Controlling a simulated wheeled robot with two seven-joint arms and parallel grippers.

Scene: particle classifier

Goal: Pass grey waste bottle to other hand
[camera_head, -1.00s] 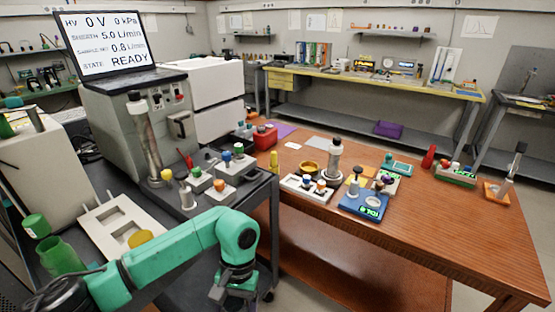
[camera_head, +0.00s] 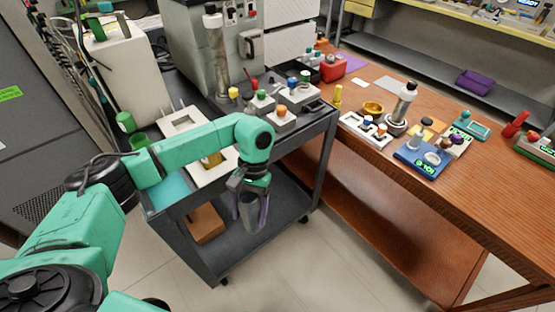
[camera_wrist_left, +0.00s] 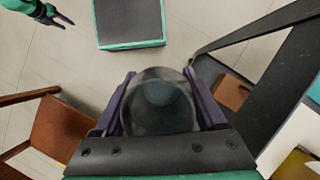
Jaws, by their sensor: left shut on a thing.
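My left gripper (camera_head: 249,222) hangs downward in the head view, in front of the black cart's right end. It is shut on the grey waste bottle (camera_head: 250,212), a dark grey, partly see-through body between its two purple-grey fingers. In the left wrist view the bottle (camera_wrist_left: 160,104) fills the space between the fingers, round end toward the camera. My right gripper (camera_wrist_left: 58,15) shows small at the top left of the left wrist view, apart from the bottle. Its opening is too small to judge. It is not in the head view.
The black cart (camera_head: 262,240) stands just behind my left gripper, with a white tray (camera_head: 181,120) on top. The wooden table (camera_head: 455,225) is to the right, carrying a blue scale (camera_head: 416,164) and several small items. Open floor (camera_head: 300,270) lies below.

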